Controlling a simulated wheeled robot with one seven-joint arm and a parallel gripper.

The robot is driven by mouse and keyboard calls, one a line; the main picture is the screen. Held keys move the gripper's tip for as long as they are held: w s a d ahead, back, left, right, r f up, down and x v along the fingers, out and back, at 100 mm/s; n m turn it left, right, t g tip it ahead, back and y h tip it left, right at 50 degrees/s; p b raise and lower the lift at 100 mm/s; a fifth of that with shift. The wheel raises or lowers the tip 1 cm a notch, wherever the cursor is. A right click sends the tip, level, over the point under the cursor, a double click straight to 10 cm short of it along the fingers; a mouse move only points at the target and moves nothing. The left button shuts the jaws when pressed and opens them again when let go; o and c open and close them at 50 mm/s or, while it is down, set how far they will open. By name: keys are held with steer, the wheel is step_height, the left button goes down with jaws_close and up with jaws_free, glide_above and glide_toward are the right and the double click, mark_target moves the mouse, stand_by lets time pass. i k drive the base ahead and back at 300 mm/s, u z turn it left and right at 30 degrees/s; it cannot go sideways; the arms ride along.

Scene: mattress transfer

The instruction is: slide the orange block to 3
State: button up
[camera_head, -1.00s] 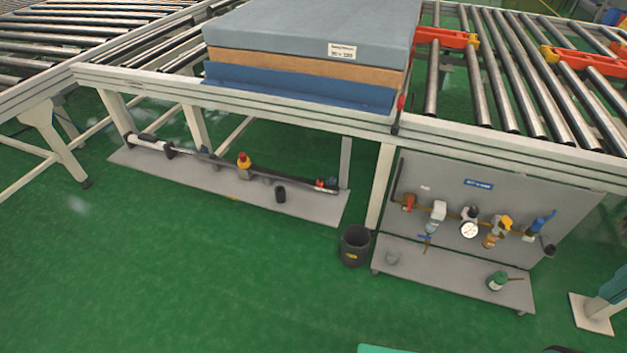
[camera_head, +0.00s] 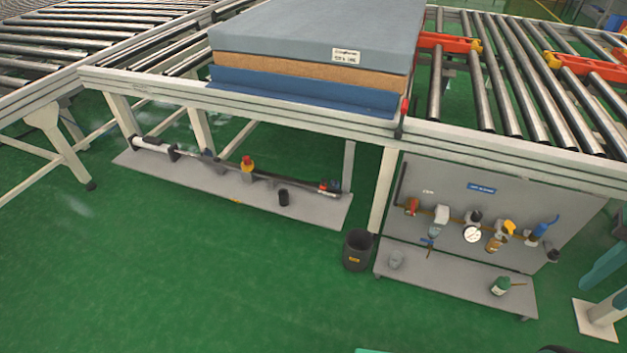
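No orange block with a readable scale or a "3" can be made out. Two orange-red pieces with yellow ends lie across the rollers, one beside the mattress stack (camera_head: 449,42) and one farther right (camera_head: 588,67). Under the conveyor, a low grey shelf (camera_head: 310,210) carries a long dark rod (camera_head: 285,178) with a yellow-and-red fitting (camera_head: 247,164). I cannot tell whether any of these is the block. My gripper is not in view.
Mattresses (camera_head: 310,75) lie on the conveyor. A pale foot (camera_head: 597,320) is at far right. Green floor is clear at lower left.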

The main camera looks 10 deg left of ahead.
mark_target(323, 185)
steer(key=u, duration=0.85)
steer(key=k, duration=1.1)
steer(key=z, duration=0.55)
steer(key=i, duration=1.55)
steer(key=u, duration=0.05)
